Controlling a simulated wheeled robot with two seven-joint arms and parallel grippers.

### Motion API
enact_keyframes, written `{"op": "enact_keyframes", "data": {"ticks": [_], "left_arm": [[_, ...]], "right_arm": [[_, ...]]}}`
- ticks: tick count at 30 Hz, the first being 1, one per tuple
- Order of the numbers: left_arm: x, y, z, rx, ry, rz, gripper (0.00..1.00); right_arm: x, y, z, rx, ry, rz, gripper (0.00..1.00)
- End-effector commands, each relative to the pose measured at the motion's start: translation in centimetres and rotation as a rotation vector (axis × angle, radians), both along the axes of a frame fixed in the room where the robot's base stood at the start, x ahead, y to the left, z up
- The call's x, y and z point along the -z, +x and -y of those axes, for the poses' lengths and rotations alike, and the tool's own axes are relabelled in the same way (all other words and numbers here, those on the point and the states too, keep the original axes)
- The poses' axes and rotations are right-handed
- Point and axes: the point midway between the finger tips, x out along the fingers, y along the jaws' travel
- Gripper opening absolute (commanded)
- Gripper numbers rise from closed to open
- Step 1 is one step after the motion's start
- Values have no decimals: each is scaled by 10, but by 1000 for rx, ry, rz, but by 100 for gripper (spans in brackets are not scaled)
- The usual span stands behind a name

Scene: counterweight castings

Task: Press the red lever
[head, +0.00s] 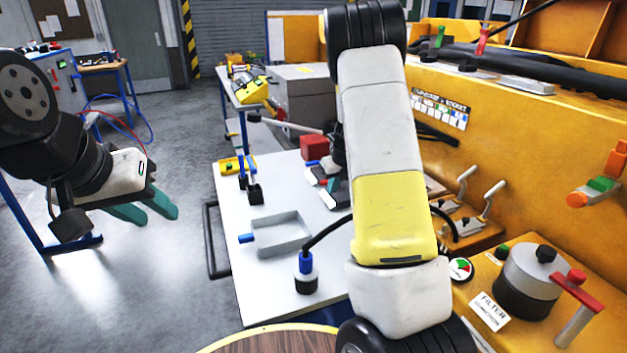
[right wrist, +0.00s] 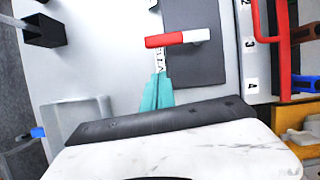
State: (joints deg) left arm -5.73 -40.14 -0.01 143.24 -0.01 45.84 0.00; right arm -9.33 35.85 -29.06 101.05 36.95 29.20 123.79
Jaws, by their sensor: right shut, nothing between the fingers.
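A lever with a red handle and white end (right wrist: 177,38) lies across a dark grey plate in the right wrist view. My right gripper (right wrist: 158,80) is shut and empty, its teal fingertips just short of the red handle; I cannot tell whether they touch. In the head view my right arm hides most of this spot. An upright red lever (head: 483,40) also stands beside a green lever (head: 440,36) on the yellow machine at the upper right. My left gripper (head: 160,219) is open and empty over the floor at the left.
The white table (head: 275,290) holds a grey tray (head: 280,236), a red box (head: 314,147) and small blue-and-black fixtures. A red-handled filter unit (head: 528,284) stands at right. In the wrist view, a red bar (right wrist: 285,50) rises at right and a black post (right wrist: 44,30) at left.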

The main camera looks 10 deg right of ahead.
Motion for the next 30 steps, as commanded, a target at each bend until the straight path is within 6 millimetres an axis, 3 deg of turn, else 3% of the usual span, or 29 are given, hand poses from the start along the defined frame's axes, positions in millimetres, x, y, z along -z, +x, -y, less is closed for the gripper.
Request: {"op": "enact_keyframes", "data": {"ticks": [18,30], "left_arm": [[0,0,0,0,0,0,36],[0,0,0,0,0,-1,36]], "right_arm": [[-86,-36,8,-1,1,0,0],[-92,-40,9,1,0,-3,0]]}}
